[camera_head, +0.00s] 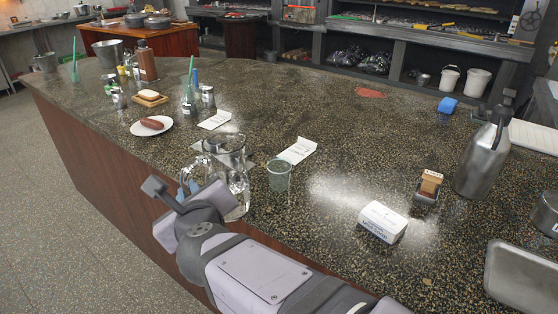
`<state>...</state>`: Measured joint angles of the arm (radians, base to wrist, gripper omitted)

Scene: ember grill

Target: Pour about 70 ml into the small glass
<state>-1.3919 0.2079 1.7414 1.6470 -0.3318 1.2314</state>
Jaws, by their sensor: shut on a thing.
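A clear glass pitcher (238,181) with a handle on its left side stands roughly upright near the counter's front edge. It seems to hold clear liquid; the level is hard to read. My gripper (187,189) is shut on the pitcher at its handle side; the fingers are partly hidden by my wrist. My arm hides the pitcher's lower left, and I cannot tell whether its base touches the counter. The small glass (279,176), a greenish clear tumbler, stands upright just right of the pitcher, apart from it. I cannot make out any liquid in it.
Paper slips (298,151) lie behind the glass. A white box (382,222), a wooden stamp (430,184) and a metal bottle (482,160) stand to the right. A plate with a sausage (137,129) is at left. The speckled counter (335,195) is clear right of the glass.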

